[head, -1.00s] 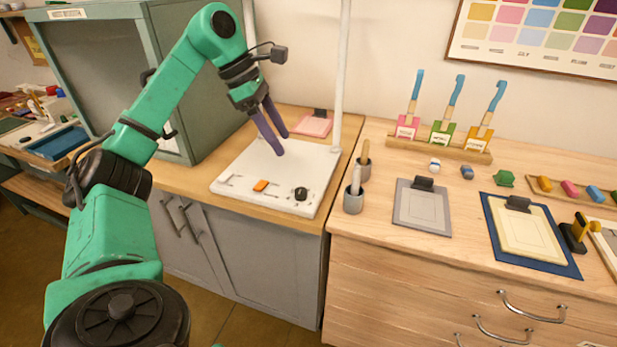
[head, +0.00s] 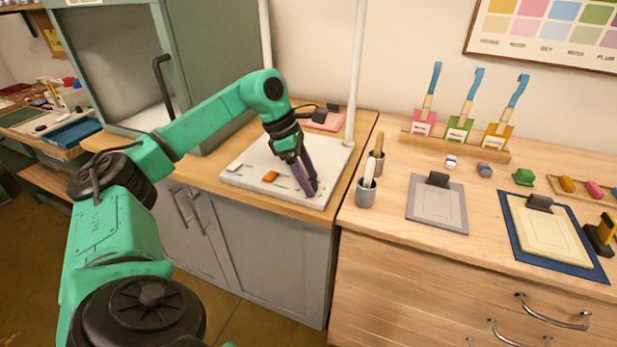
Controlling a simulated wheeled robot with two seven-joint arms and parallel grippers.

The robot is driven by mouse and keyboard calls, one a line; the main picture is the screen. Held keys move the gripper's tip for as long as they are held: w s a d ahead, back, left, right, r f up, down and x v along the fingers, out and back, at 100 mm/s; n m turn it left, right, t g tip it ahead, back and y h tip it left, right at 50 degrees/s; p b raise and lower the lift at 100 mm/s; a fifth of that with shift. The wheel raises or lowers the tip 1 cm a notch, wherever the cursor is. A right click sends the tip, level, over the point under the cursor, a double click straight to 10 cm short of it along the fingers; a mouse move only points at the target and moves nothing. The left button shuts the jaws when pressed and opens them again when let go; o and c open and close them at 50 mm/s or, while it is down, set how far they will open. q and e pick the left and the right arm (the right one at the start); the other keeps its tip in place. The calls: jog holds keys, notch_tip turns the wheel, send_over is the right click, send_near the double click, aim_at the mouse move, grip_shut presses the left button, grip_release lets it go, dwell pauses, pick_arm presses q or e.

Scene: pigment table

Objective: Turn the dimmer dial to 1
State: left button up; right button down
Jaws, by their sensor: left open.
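The dimmer dial (head: 313,186) is a small black knob near the front right of a white panel (head: 248,172) on the wooden counter. My left gripper (head: 309,190) is open and points down at the dial, its purple fingers at or around it. The fingers hide most of the dial, so its setting and whether they touch it cannot be read. An orange switch (head: 270,176) sits on the panel to the left of the fingers. My right gripper is not in view.
A pink clipboard (head: 322,121) lies behind the panel, near white upright posts (head: 357,75). Cups with tools (head: 366,192) stand to the right, beside a grey clipboard (head: 437,205). A grey-green booth (head: 215,60) stands at the back left.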

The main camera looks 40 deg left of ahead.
pick_arm(q)
grip_shut()
